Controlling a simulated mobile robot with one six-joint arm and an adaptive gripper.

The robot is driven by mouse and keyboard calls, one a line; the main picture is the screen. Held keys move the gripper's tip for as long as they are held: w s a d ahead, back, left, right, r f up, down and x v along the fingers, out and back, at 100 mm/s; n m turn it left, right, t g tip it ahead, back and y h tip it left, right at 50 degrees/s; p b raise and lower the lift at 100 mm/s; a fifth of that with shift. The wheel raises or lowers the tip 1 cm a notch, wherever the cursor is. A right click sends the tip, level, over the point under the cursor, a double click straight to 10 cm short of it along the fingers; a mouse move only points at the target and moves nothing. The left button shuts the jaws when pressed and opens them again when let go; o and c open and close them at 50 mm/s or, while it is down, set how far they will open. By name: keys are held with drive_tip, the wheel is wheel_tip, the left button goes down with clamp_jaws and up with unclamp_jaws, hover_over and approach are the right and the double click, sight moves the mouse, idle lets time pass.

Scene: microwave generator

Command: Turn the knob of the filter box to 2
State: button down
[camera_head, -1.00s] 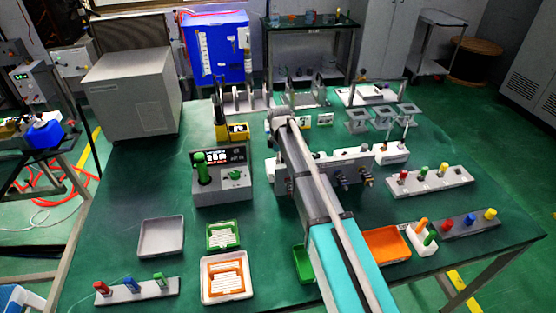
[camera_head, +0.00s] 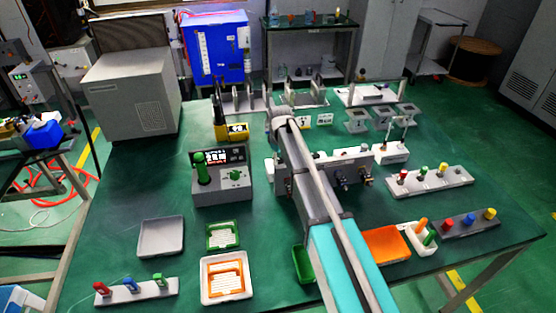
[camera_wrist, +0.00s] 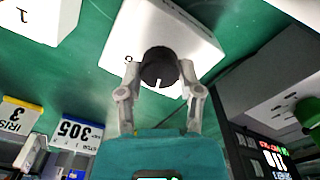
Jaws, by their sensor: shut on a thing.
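In the wrist view, the filter box (camera_wrist: 196,32) is a white box with a dark round knob (camera_wrist: 158,62) on its face. A white pointer line shows on the knob's near side. A small round mark like a 0 shows on the face to the left of the knob; no 2 is readable. My gripper (camera_wrist: 158,76) is shut on the knob, one finger on each side. In the head view, my arm covers the gripper, and I cannot make out the knob there.
In the wrist view, labels reading 305 (camera_wrist: 82,131) and IRIS 3 (camera_wrist: 18,117) are at left. A grey unit with a lit display (camera_wrist: 268,155) stands at right. In the head view, the grey generator unit (camera_head: 222,186) stands left of my arm, trays nearer the front.

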drive_tip(key=shift+s+d, duration=0.1)
drive_tip(key=shift+s, duration=0.1)
drive_tip(key=shift+c, duration=1.3)
unclamp_jaws()
drive_tip(key=shift+w, duration=0.1)
drive_tip(key=shift+r, duration=0.1)
